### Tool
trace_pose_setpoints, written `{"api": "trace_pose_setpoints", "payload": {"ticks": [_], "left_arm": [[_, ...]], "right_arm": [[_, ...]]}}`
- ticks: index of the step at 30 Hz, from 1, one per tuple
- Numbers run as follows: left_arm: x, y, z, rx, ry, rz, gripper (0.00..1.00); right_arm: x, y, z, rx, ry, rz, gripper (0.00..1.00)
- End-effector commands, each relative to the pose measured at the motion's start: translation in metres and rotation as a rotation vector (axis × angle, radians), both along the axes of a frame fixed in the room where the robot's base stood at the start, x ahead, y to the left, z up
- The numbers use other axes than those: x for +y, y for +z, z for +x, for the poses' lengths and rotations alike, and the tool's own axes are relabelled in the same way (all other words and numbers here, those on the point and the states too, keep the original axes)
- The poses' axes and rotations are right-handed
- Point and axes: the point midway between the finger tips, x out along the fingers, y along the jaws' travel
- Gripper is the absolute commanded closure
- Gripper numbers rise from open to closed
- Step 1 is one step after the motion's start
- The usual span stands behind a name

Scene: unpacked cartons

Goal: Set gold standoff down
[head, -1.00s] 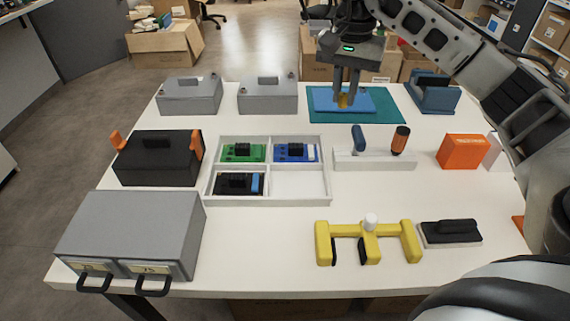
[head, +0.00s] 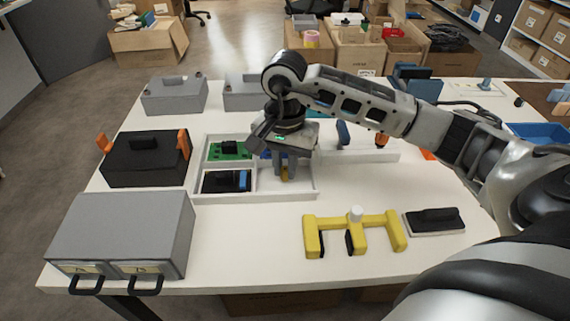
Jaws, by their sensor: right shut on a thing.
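The gold standoff (head: 285,173) is a small gold piece between the fingertips of my right gripper (head: 284,171). My right gripper is shut on it and points down over the front right compartment of the white tray (head: 255,197). I cannot tell whether the standoff touches the compartment floor. That compartment holds nothing else that I can see. The back right compartment is partly hidden by the gripper, and only a bit of the blue board (head: 266,154) shows there. My left gripper is not in view.
The tray's other compartments hold a green board (head: 229,149) and a black piece with a blue end (head: 227,181). A black box (head: 146,159) and a grey drawer unit (head: 122,232) stand left. A yellow stand (head: 354,232) and a black-topped block (head: 434,221) lie front right.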

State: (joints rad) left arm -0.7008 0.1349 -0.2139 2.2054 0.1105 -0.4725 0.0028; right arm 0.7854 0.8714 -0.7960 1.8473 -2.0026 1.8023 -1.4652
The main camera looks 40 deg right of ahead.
Motion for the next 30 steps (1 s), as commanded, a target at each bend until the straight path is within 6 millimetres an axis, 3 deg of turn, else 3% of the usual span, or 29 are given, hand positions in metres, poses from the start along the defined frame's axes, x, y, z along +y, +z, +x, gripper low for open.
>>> {"api": "trace_pose_setpoints", "payload": {"ticks": [13,14,15,16,25,30], "left_arm": [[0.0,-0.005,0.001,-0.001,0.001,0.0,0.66],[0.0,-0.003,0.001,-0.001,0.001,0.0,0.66],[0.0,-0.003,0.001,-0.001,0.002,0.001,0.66],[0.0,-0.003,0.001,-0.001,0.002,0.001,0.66],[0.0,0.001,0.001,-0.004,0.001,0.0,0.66],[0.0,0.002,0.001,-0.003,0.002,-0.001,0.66]], "right_arm": [[0.0,-0.01,0.001,-0.002,0.0,0.0,1.0],[0.0,-0.008,0.001,-0.002,0.0,0.0,0.76],[0.0,-0.008,0.0,-0.001,0.0,0.0,0.65],[0.0,-0.008,0.0,-0.001,0.0,0.0,0.63],[0.0,-0.006,0.001,-0.001,0.0,0.0,0.63],[-0.001,0.013,0.002,-0.007,0.001,0.0,0.63]]}}
